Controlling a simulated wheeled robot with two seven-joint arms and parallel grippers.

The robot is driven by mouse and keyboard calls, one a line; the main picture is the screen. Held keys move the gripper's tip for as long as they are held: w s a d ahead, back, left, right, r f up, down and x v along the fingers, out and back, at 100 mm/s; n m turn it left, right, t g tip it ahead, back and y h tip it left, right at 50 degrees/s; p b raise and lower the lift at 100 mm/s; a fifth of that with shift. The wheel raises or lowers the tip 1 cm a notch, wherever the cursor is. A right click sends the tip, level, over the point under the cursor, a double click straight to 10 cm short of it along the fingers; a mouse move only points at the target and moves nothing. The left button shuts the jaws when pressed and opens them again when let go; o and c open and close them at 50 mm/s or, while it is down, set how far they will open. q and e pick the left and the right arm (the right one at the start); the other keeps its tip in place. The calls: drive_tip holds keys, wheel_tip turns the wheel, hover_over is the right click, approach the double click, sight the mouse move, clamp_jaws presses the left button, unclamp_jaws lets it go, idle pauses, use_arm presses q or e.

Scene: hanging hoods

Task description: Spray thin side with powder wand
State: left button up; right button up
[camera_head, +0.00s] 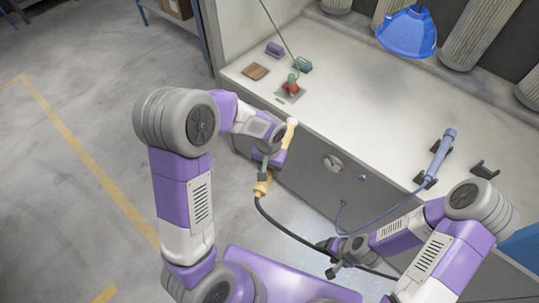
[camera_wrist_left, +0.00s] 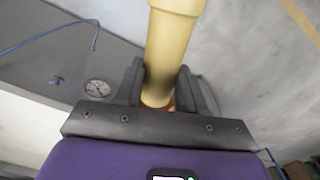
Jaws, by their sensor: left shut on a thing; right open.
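My left gripper (camera_head: 267,168) is shut on a yellow wand (camera_head: 262,188), in front of the bench's front face. The wand is tilted, its pale upper end toward the bench edge, and a black hose runs from its lower end. In the left wrist view the yellow tube (camera_wrist_left: 172,45) stands between both fingers (camera_wrist_left: 155,90). A blue hood (camera_head: 408,33) hangs over the back of the bench, well apart from the wand. I cannot tell which of its sides is thin. My right gripper (camera_head: 335,268) is open, low in front of the bench, near the black hose.
The pale bench (camera_head: 375,125) carries a blue wand (camera_head: 441,150) on a dark cradle, an empty cradle (camera_head: 484,170), a red item (camera_head: 291,86) on a plate, a green block (camera_head: 303,65) and a brown block (camera_head: 255,71). A gauge (camera_head: 332,163) is on its front. The bench middle is clear.

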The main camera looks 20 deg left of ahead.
use_arm(q)
drive_tip(key=s+d+r+m+p, duration=0.1)
drive_tip(key=s+d+r+p, duration=0.1)
drive_tip(key=r, duration=0.5)
drive_tip(key=s+d+r+m+p, duration=0.1)
drive_tip(key=s+d+r+p, duration=0.2)
drive_tip(key=r, duration=0.5)
drive_tip(key=s+d+r+m+p, duration=0.1)
drive_tip(key=s+d+r+p, duration=0.1)
drive_tip(key=r, duration=0.5)
drive_tip(key=shift+s+d+r+m+p, duration=0.3)
drive_tip(key=shift+d+p, duration=0.35)
drive_tip(key=shift+p, duration=0.4)
drive_tip(key=shift+w, duration=0.1)
